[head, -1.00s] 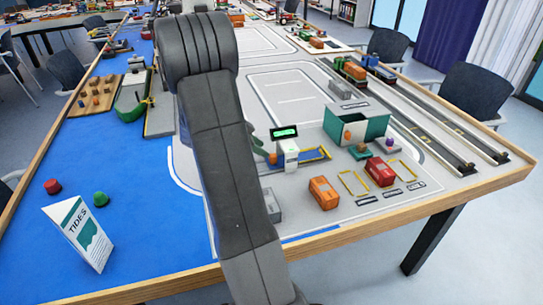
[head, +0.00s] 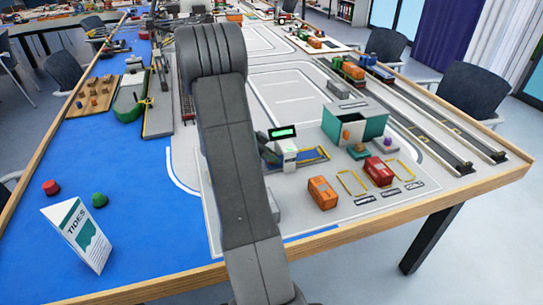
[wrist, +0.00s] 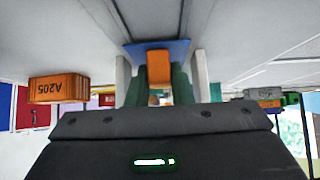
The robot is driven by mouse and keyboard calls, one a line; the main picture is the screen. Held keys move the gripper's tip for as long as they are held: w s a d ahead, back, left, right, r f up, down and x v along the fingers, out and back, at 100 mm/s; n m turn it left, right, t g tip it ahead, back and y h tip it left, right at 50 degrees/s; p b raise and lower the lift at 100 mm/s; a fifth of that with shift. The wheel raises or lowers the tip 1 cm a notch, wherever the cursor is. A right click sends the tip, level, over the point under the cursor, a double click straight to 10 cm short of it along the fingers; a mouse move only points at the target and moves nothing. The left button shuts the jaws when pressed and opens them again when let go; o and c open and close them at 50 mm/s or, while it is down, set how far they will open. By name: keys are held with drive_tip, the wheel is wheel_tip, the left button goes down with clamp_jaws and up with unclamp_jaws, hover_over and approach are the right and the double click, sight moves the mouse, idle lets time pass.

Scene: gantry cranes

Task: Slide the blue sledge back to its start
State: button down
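In the wrist view, which is upside down, a blue plate (wrist: 178,46) that looks like the blue sledge lies ahead of my gripper (wrist: 160,72). An orange block (wrist: 158,68), perhaps its handle, stands in front of the plate. Pale upright bars with dark green inner faces flank the block closely and look like my fingers. Whether they press on it is unclear.
An orange container (head: 322,193), a red container (head: 379,171) and a teal-and-white bin (head: 372,127) stand further right. The blue table area on the left is mostly clear.

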drive_tip(key=s+a+b, duration=0.2)
drive_tip(key=a, duration=0.3)
drive_tip(key=s+a+b, duration=0.1)
drive_tip(key=a+b, duration=0.2)
drive_tip(key=a, duration=0.3)
drive_tip(key=s+a+b, duration=0.2)
drive_tip(key=a+b, duration=0.1)
drive_tip(key=a, duration=0.3)
drive_tip(key=shift+s+a, duration=0.2)
drive_tip(key=shift+s, duration=0.15)
drive_tip(key=c, duration=1.3)
unclamp_jaws()
drive_tip(key=shift+a, duration=0.15)
drive_tip(key=p+v, duration=0.1)
drive_tip(key=v, duration=1.3)
drive_tip(key=shift+p, duration=0.3)
drive_tip(key=shift+f, duration=0.1)
